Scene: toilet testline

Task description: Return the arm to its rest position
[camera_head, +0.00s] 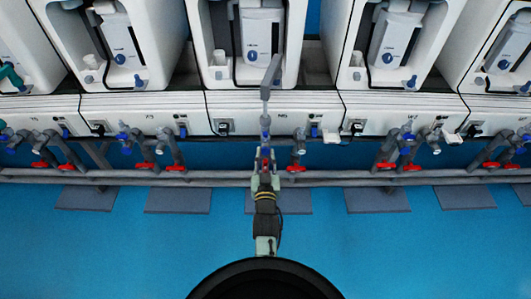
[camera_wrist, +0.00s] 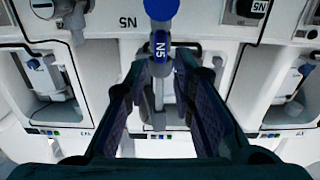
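My arm (camera_head: 266,205) reaches out from the bottom middle of the head view, over the pipe rail, towards the middle white station. My gripper (camera_head: 265,152) is at its far end, small in that view and low in front of the station. In the wrist view my gripper (camera_wrist: 162,72) has its two dark fingers apart, with a visible gap between them. A blue part marked N5 (camera_wrist: 160,44) with a grey stem shows around the fingertips. I cannot tell whether it lies between the fingers or beyond them. I see nothing clearly gripped.
White stations (camera_head: 240,40) stand in a row across the back. A grey pipe rail (camera_head: 330,179) with red-handled valves (camera_head: 412,167) runs along their front. Grey floor plates (camera_head: 378,199) lie beneath. The blue floor (camera_head: 420,260) nearer me is clear on both sides.

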